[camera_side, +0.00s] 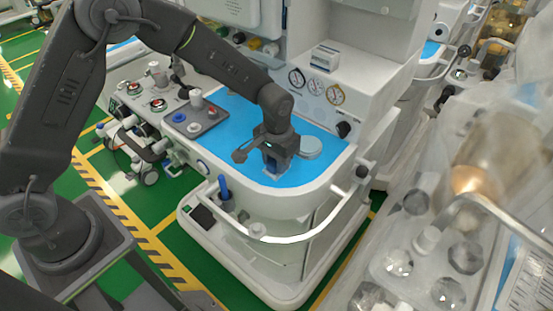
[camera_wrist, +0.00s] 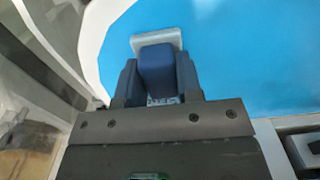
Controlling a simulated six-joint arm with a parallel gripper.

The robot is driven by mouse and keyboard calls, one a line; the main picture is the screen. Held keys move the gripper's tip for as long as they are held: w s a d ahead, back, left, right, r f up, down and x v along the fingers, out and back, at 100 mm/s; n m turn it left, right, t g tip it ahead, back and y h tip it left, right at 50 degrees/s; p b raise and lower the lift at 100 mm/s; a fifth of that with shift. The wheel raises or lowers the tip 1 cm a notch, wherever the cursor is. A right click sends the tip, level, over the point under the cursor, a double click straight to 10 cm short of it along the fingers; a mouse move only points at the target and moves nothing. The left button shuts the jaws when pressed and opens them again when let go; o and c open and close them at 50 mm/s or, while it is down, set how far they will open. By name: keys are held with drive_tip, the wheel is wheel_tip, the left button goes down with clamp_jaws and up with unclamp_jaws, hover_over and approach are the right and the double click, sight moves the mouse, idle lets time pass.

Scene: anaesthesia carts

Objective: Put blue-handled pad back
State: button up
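The blue-handled pad shows in the wrist view as a dark blue block handle (camera_wrist: 157,66) with a pale grey pad edge (camera_wrist: 158,40) beyond it. My gripper (camera_wrist: 157,82) has one finger on each side of the handle, with no clear gap, so it looks shut on it. In the side view my gripper (camera_side: 275,158) points down over the blue worktop (camera_side: 240,125) of the cart, near its front edge. A small pale part of the pad (camera_side: 271,172) shows below the fingers. I cannot tell whether the pad touches the worktop.
A round pale disc (camera_side: 311,147) lies just right of my gripper. A grey tray (camera_side: 210,126) with knobbed items stands at the worktop's left. A white rail (camera_side: 290,237) runs around the cart's front. Gauges (camera_side: 315,87) line the back panel. The worktop's middle is clear.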

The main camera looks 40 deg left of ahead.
drive_tip(key=o, duration=0.4)
drive_tip(key=shift+r, duration=0.1)
wheel_tip(320, 180, up, 12)
drive_tip(key=s+a+r+t, duration=0.3)
drive_tip(key=s+a+r, duration=0.4)
drive_tip(key=s+r, duration=0.45)
drive_tip(key=s+a+t, duration=0.2)
drive_tip(key=s+a, duration=0.1)
drive_tip(key=s, duration=0.8)
drive_tip(key=shift+s+a+t, duration=0.3)
drive_tip(key=shift+s+a, duration=0.05)
